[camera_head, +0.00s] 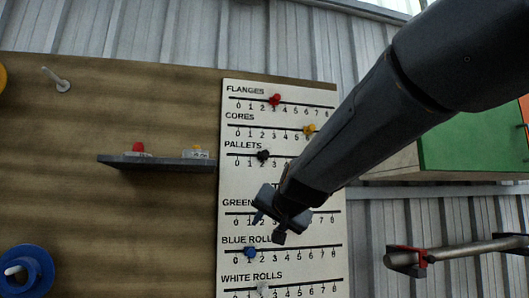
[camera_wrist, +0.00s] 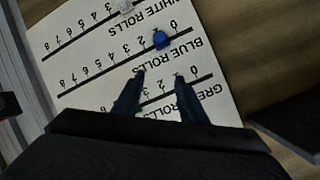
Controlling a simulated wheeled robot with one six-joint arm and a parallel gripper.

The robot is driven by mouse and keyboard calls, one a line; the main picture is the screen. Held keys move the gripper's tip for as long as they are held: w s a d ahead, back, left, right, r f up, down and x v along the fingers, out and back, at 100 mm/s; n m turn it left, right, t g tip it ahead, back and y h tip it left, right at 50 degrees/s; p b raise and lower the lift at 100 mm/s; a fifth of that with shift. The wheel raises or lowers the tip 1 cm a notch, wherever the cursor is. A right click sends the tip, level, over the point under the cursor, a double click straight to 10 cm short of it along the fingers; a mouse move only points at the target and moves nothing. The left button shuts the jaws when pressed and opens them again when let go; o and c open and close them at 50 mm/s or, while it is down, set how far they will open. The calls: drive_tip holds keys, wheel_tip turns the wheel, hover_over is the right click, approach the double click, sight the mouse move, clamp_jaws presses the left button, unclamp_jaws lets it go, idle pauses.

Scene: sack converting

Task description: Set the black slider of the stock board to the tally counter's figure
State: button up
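The stock board (camera_head: 230,180) is a white panel with labelled, numbered rows. The black slider (camera_head: 262,155) sits on the PALLETS row near 2. My gripper (camera_head: 268,228) is in front of the board, below the black slider, around the GREEN and BLUE ROLLS rows. Its fingers are apart and empty; they show in the wrist view (camera_wrist: 158,82) over the lower rows. I cannot tell which is the tally counter, and no figure is readable.
Other sliders are red (camera_head: 275,99), yellow (camera_head: 309,130), blue (camera_head: 250,252) and white (camera_head: 263,287). My arm hides the right part of the middle rows. The dark shelf (camera_head: 155,163) juts out left of the board. A red-ended bar (camera_head: 405,261) is at lower right.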

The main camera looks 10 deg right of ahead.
sight(265, 153)
wheel_tip(265, 153, up, 20)
drive_tip(key=d+r+m+t, duration=0.1)
drive_tip(key=m+t, duration=0.2)
drive_tip(key=t, duration=0.1)
drive_tip(key=shift+h, duration=0.4)
drive_tip(key=w, duration=0.7)
drive_tip(key=shift+f, duration=0.3)
drive_tip(key=shift+d, duration=0.1)
clamp_jaws()
